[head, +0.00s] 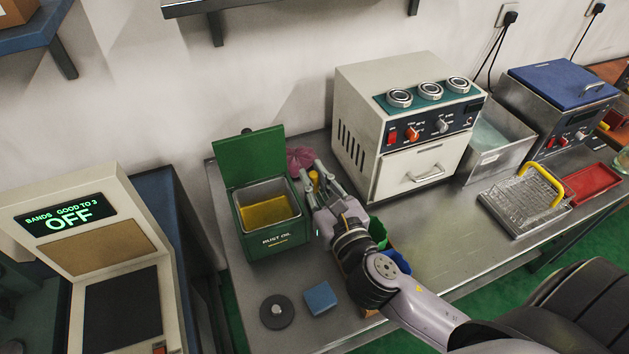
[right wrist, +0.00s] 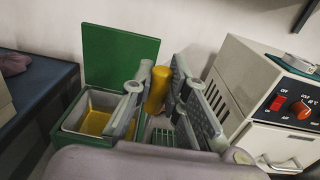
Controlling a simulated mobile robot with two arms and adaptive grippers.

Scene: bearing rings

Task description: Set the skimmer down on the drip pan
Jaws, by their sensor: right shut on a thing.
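The skimmer shows mainly as an upright yellow handle (head: 314,178) between the fingers of my right gripper (head: 323,188). In the right wrist view the same yellow handle (right wrist: 157,90) stands between the two grey fingers of the right gripper (right wrist: 158,98). The gripper is shut on it, just right of the green rust oil box (head: 272,238). Below the fingers in the wrist view is a grey slotted piece (right wrist: 165,136); I cannot tell whether it is the drip pan or the skimmer's head. In the head view my gripper hides that spot. My left gripper is out of view.
The oil box's green lid (head: 250,157) stands open behind the yellow oil. A pink cloth (head: 300,159) lies behind my gripper. A cream oven (head: 405,130) stands to the right. A dark disc (head: 277,311) and blue block (head: 320,298) lie in front.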

